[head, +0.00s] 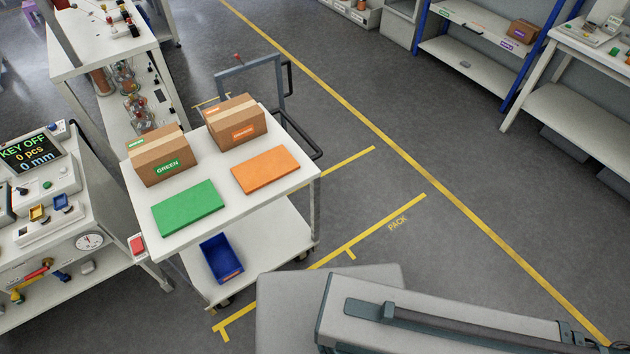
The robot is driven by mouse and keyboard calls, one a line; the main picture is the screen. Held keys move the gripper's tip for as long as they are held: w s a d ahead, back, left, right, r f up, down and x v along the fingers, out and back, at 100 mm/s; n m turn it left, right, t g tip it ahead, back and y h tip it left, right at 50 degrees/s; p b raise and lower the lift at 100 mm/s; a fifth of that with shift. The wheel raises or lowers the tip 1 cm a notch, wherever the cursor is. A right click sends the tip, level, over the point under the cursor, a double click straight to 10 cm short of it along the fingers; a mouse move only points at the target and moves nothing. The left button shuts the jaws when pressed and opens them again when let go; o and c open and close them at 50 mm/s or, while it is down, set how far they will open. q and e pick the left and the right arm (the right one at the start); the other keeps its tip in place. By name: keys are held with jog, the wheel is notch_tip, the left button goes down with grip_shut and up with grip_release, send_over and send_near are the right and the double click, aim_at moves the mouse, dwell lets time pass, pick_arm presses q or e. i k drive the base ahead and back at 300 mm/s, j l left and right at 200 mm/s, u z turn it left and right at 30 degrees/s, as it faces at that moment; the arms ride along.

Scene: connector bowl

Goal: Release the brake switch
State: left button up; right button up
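A white cart (230,219) with a grey push handle (250,75) stands left of centre. A small red knob (238,58) sits on top of the handle frame. A red pad (137,244) in a pale housing is at the near left corner of the cart, close to the bench. I cannot tell for sure which of these two is the brake switch, or what position it is in. Neither of my grippers is in view.
The cart top holds a GREEN-labelled box (158,156), an orange-labelled box (235,122), a green slab (188,207) and an orange slab (265,170). A blue bin (221,258) is on the lower shelf. A bench display (28,155) reads KEY OFF. The floor right of the cart is clear.

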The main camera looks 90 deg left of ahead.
aim_at(136, 244)
jog(key=u, duration=4.05)
jog(key=i+j+u, duration=0.2)
jog(key=i+u, duration=0.25)
jog(key=i+j, duration=0.05)
